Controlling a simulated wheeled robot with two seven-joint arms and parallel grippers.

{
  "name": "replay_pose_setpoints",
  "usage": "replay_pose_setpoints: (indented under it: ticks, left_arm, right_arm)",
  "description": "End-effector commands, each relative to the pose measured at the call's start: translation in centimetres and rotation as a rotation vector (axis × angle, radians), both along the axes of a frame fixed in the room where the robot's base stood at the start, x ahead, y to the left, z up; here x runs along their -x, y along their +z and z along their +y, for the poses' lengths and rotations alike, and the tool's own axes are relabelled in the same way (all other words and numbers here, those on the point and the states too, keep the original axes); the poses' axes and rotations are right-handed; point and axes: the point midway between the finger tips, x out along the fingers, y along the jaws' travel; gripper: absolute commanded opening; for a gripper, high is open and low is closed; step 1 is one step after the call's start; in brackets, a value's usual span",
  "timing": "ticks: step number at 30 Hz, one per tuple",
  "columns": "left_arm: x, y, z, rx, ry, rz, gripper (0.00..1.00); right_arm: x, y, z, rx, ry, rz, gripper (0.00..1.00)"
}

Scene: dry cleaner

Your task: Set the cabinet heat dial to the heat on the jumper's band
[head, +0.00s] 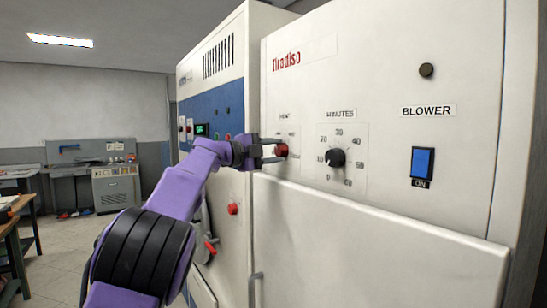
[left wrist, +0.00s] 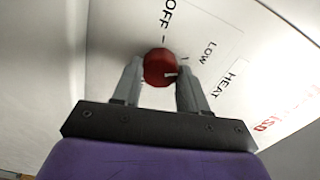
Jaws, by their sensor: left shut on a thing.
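The red cabinet heat dial (head: 282,150) sits under the HEAT label on the front of the white cabinet. My left gripper (head: 273,150) is shut on it, one finger on each side. In the left wrist view the dial (left wrist: 158,62) shows between the fingertips, with OFF and LOW printed around it. A small white mark on the dial lies near the right finger, on the side past the LOW tick. The other settings are hidden or unreadable. The jumper and its band are not in view, nor is my right gripper.
A black MINUTES dial (head: 336,158) is to the right of the heat dial, then a blue BLOWER switch (head: 422,162) with ON below it. A blue-and-white machine (head: 212,100) adjoins on the left. A wooden table (head: 12,225) stands at far left; floor between is clear.

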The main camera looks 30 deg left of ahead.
Motion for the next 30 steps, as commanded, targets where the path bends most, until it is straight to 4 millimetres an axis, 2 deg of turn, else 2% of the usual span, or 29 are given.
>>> replay_pose_setpoints:
  ticks: [9, 30]
  left_arm:
    - [0.0, -0.3, 0.0, -0.278, 0.000, -0.115, 0.12]
    - [0.0, -0.2, 0.0, -0.892, 0.001, -0.369, 0.12]
  right_arm:
    - [0.0, -1.9, 0.0, 0.000, 0.000, 0.000, 0.40]
    - [0.0, -5.0, 0.0, 0.000, 0.000, 0.000, 0.40]
